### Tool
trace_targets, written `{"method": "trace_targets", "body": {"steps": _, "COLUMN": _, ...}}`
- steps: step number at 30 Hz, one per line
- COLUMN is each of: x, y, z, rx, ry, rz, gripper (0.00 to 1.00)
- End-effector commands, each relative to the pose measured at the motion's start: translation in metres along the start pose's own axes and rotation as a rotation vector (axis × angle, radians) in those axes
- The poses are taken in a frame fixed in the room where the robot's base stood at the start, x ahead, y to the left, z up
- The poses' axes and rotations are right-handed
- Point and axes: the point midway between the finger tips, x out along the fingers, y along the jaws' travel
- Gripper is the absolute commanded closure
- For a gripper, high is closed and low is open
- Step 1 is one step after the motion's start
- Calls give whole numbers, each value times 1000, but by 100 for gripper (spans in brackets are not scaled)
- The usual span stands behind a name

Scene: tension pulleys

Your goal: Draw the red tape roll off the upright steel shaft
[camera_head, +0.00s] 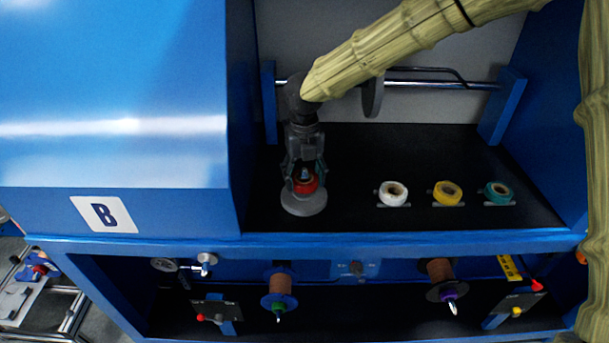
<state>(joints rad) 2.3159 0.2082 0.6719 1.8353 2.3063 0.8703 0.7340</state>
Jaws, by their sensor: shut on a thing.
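The red tape roll (305,186) is at the left of the black shelf (355,165) in the head view, above a round grey base (304,206). My gripper (305,176) points down from above and is shut on the red roll, with a finger at each side. A small pale tip shows in the middle of the roll between the fingers, probably the top of the steel shaft. The rest of the shaft is hidden. I cannot tell whether the roll touches the base.
White (393,194), yellow (447,193) and teal (498,193) rolls sit in a row to the right. A horizontal steel bar (430,85) with a grey disc spans the back. The blue cabinet wall (235,130) is close on the left.

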Motion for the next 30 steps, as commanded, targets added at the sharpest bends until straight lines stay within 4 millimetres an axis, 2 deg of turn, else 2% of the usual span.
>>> {"method": "trace_targets", "body": {"steps": 30, "x": -14, "y": 0, "z": 0, "rx": 0, "ry": 0, "rz": 0, "gripper": 63}}
